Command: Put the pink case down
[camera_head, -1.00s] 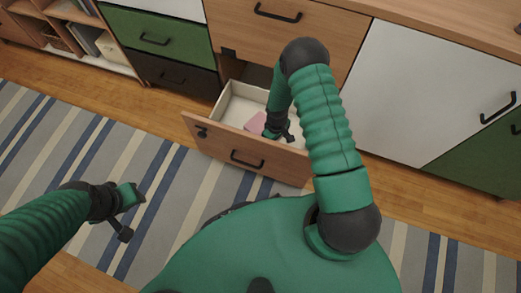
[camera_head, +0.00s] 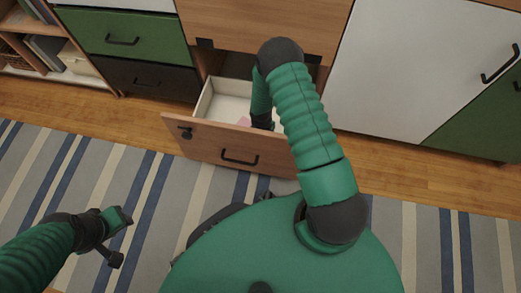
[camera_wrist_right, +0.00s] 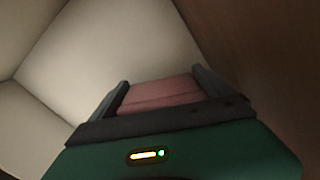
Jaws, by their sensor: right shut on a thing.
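The pink case (camera_wrist_right: 160,92) sits between the two fingers of my right gripper (camera_wrist_right: 162,88) in the right wrist view, and the gripper is shut on it. In the head view only a small pink corner (camera_head: 244,121) shows inside the open drawer (camera_head: 232,143); my right arm and the drawer front hide the rest. I cannot tell whether the case touches the drawer bottom. My left gripper (camera_head: 122,238) is above the striped rug, away from the drawer, with its fingers spread and nothing between them.
The drawer has pale inner walls and a wooden front with a black handle (camera_head: 240,160). White and green cabinet fronts (camera_head: 415,75) stand at the right. A shelf with books (camera_head: 42,50) is at the far left. The striped rug (camera_head: 90,180) is clear.

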